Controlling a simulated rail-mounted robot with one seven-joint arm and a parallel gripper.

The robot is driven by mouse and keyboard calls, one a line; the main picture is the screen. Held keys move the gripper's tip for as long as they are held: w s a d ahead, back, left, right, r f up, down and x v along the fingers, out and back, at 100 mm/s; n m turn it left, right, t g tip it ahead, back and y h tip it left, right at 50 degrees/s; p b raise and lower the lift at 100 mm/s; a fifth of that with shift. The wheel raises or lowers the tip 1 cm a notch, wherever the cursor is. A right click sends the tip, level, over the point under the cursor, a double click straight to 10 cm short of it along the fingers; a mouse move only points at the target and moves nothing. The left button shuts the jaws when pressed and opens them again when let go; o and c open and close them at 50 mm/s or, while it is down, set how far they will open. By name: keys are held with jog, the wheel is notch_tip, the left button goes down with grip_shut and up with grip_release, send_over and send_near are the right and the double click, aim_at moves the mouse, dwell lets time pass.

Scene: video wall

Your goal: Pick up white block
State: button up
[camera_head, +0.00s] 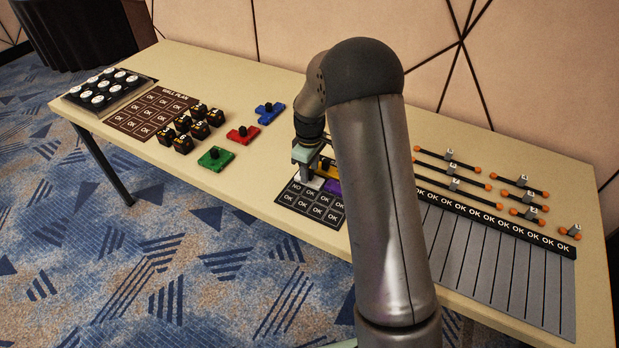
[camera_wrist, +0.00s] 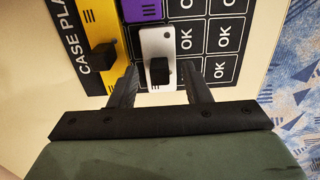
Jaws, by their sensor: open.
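The white block (camera_wrist: 156,42) lies on the dark case plan board (camera_wrist: 189,11) in the wrist view, with a black knob (camera_wrist: 159,72) standing up from it. In the head view the white block (camera_head: 315,183) shows only in part below my gripper. My gripper (camera_wrist: 164,72) is open, with one finger on each side of the knob in the wrist view. A gap shows between the knob and each finger. I cannot tell how far above the block the fingertips are. My arm hides part of the board in the head view.
A yellow block (camera_wrist: 93,20) and a purple block (camera_wrist: 142,9) lie close beside the white one. Red (camera_head: 243,133), blue (camera_head: 270,112) and green (camera_head: 215,158) blocks stand left of my gripper. Black numbered cubes (camera_head: 183,143) stand farther left. Orange-ended bars (camera_head: 452,182) lie to the right.

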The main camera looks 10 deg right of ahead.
jog(key=shift+f, duration=0.65)
jog(key=c, duration=0.9)
grip_shut()
jog(key=shift+r, duration=0.15)
